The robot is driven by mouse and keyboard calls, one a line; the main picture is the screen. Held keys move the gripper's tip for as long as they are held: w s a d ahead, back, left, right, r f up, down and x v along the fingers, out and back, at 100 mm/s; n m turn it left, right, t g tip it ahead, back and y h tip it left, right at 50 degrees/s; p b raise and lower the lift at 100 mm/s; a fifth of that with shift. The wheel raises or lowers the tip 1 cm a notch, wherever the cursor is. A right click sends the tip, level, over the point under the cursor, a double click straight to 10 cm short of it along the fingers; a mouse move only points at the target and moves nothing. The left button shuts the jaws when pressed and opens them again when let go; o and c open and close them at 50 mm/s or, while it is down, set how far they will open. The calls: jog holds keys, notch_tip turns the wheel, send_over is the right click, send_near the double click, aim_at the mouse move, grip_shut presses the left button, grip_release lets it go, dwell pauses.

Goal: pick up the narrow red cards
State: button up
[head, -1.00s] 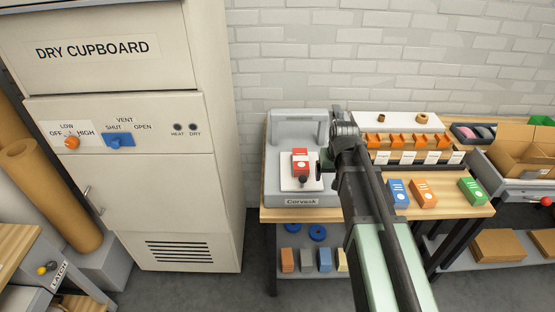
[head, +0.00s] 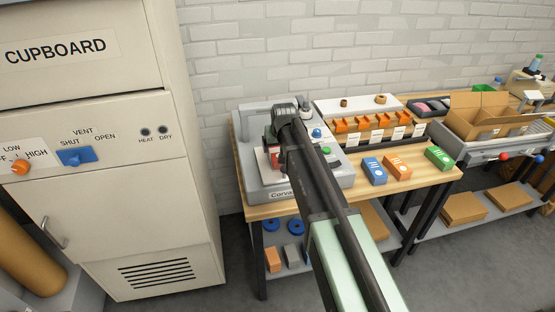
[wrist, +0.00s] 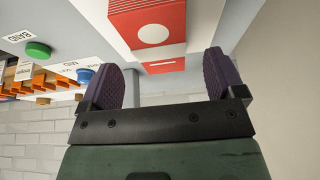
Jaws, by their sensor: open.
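A red pack of cards (wrist: 147,25) with a white disc and pale strip on it sits on the white plate of the grey Corvask machine (head: 345,178). In the head view the red pack (head: 275,156) is mostly hidden by my arm, and only a sliver shows. In the wrist view it lies beyond my gripper (wrist: 160,68), whose two purple pads stand wide apart. Nothing is held between the pads. The pack appears ahead of the pads, not between them. In the head view my gripper is over the machine, mostly hidden by the wrist.
Blue (head: 374,171), orange (head: 397,166) and green (head: 439,158) boxes stand on the bench right of the machine. Behind them is a rack of orange dividers (head: 376,122). A green button (wrist: 37,49) and a blue knob (wrist: 85,75) are on the machine. The dry cupboard (head: 100,150) stands left.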

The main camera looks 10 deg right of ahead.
aim_at(278, 150)
jog(key=b+x, duration=0.3)
jog(key=x, duration=0.2)
jog(key=shift+s+b, duration=0.1)
jog(key=shift+b, duration=0.2)
jog(key=shift+r, duration=0.2)
jog(key=c, duration=1.2)
jog(key=shift+r+p, duration=0.1)
jog(key=shift+p, duration=0.25)
